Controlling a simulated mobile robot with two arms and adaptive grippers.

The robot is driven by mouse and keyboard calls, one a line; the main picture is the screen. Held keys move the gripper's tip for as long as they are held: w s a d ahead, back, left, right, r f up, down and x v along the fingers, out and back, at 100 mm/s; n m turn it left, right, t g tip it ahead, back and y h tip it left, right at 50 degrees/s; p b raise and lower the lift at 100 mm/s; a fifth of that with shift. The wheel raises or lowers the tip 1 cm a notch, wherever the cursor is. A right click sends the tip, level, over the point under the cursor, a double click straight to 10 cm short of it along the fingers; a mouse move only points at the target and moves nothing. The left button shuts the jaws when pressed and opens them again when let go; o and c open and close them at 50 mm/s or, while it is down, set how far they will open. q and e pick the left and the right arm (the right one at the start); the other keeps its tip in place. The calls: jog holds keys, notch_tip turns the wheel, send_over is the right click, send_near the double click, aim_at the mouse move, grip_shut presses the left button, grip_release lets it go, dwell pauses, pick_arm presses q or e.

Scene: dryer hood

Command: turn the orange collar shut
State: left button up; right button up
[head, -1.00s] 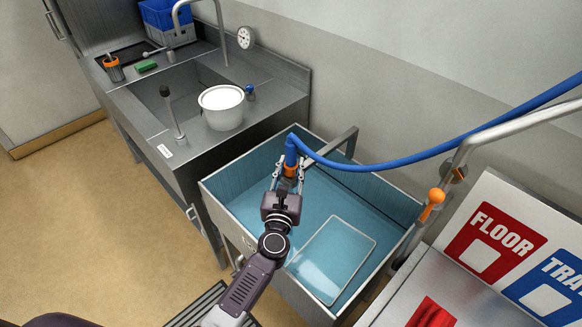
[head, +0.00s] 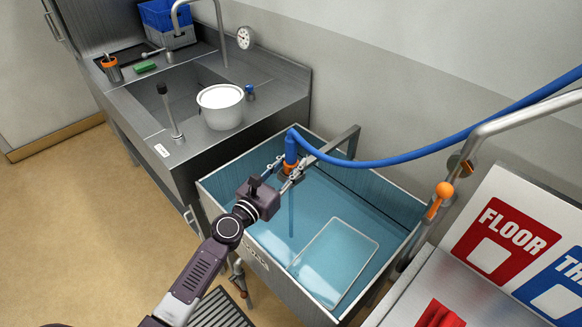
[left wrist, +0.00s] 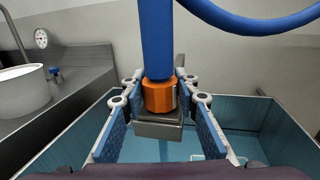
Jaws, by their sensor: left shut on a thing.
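The orange collar (head: 290,168) sits at the lower end of the blue hose (head: 290,148), above the left part of the water-filled basin. In the left wrist view the orange collar (left wrist: 160,95) is a faceted ring with a grey block under it. My left gripper (head: 284,174) comes from the lower left, with one finger on each side of the collar. In the left wrist view its blue-padded fingers (left wrist: 160,100) are closed around the collar. My right gripper is in neither view.
The steel basin (head: 245,247) holds water and a pale rectangular tray (head: 338,262). A steel sink counter with a white pot (head: 220,108) stands behind left. An orange-handled lever (head: 440,196) is at the right, beside FLOOR (head: 505,240) and blue signs. The hose arcs right.

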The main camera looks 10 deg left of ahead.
pick_arm(q)
jog(key=m+g+h+b, duration=0.4)
jog(key=g+h+b, duration=0.1)
jog(key=b, duration=0.2)
jog(key=m+g+h+b, duration=0.5)
jog(key=b, duration=0.3)
jog(key=shift+w+f+m, duration=0.15)
jog(key=shift+f+m, duration=0.05)
jog(key=shift+m, duration=0.1)
jog(key=shift+r+m+g+h+b, duration=0.15)
jog(key=shift+m+g+h+b, duration=0.45)
jog(key=shift+m+g+b, duration=0.7)
jog(key=shift+n+g, duration=0.3)
jog(key=shift+g, duration=0.1)
jog(key=o, duration=1.2)
jog(key=a, duration=0.4)
jog(key=s+a, duration=0.1)
jog(key=a, duration=0.3)
jog(key=s+a, duration=0.1)
jog(key=a, duration=0.2)
jog(key=shift+s+a, duration=0.2)
jog(key=shift+a, duration=0.2)
